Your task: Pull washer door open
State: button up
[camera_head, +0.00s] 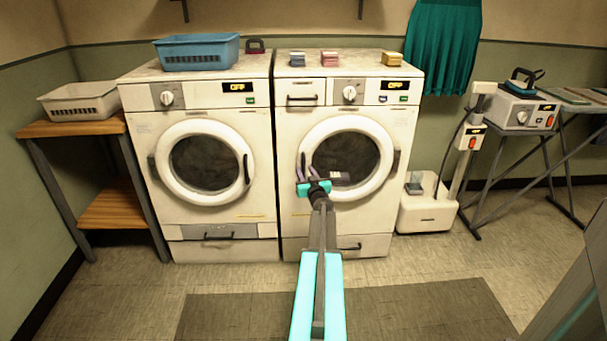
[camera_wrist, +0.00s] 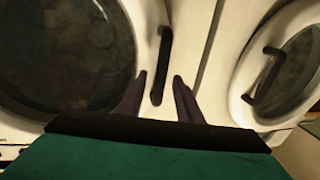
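The washer (camera_head: 400,120), the right-hand white machine with a small drawer at its upper left, has a round door (camera_head: 377,187) with a white ring and dark glass. The door looks shut. Its dark upright handle (camera_head: 303,161) is on the door's left side. My gripper (camera_head: 306,163) is at this handle, its dark fingers open. In the wrist view, the handle (camera_wrist: 163,62) shows between and beyond the two fingertips (camera_wrist: 160,76), with a small gap on each side. I cannot tell how deep it sits between the fingers. Something pale shows low in the door glass.
A similar machine (camera_head: 255,121) stands close on the left, its door shut; its handle (camera_wrist: 263,75) also shows in the wrist view. A blue basket (camera_head: 197,52) sits on top. A white floor unit (camera_head: 428,212) stands right of the washer. A dark mat (camera_head: 430,310) covers the front floor.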

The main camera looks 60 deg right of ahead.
jog(key=shift+w+d, duration=0.2)
jog(key=shift+w, duration=0.05)
